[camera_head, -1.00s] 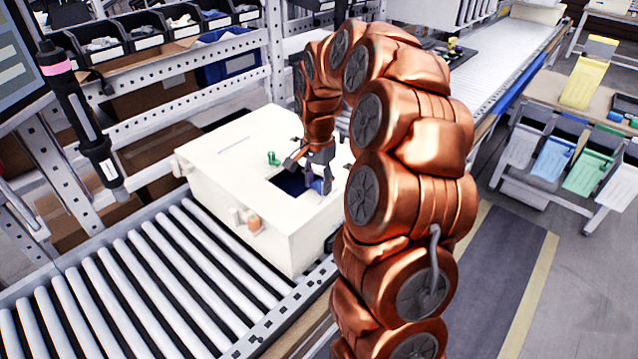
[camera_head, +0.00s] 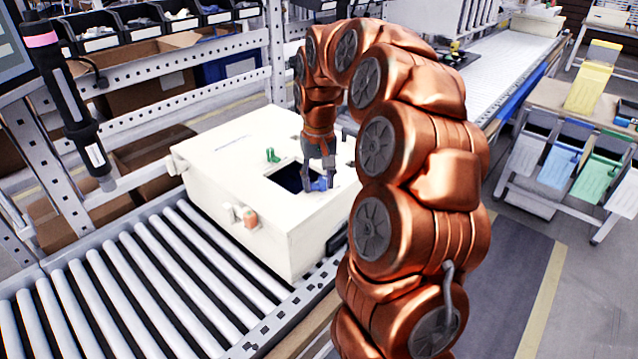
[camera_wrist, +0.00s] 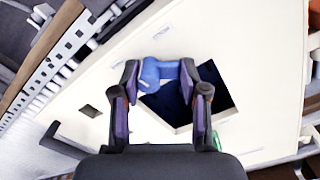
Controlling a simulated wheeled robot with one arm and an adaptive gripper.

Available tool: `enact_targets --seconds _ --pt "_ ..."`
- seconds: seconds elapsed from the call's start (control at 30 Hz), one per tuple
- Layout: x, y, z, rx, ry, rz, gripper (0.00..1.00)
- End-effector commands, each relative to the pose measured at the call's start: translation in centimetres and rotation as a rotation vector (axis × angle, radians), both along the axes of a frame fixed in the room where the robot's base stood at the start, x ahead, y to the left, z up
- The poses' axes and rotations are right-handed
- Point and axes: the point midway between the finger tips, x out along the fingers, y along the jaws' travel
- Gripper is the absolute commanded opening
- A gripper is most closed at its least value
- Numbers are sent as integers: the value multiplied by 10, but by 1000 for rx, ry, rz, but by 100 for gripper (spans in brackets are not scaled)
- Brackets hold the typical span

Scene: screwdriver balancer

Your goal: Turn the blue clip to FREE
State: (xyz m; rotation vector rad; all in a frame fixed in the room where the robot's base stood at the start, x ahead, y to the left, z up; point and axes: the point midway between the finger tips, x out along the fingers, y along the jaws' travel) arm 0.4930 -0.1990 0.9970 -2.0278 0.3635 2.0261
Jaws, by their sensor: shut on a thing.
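The blue clip (camera_head: 320,184) sits at the right edge of a dark square opening in the top of a white box (camera_head: 215,215). In the wrist view the clip (camera_wrist: 168,70) lies between the fingers, beside the opening. My gripper (camera_head: 319,186) points down at the clip and is shut on it, with a finger on each side; it also shows in the wrist view (camera_wrist: 166,92). Any FREE marking is too small to read in these views.
A green clip (camera_head: 272,155) stands on the box top, left of the opening. An orange part (camera_head: 250,218) is on the box's front side. The box rests on a roller conveyor (camera_head: 150,290). A dark tool (camera_head: 75,110) hangs at the left.

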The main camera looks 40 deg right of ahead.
Motion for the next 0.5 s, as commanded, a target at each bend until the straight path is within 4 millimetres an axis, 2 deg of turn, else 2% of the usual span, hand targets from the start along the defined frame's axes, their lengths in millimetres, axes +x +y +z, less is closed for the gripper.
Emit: enact_targets --seconds 0.5 --pt "-4 1 0 0 0 435 9"
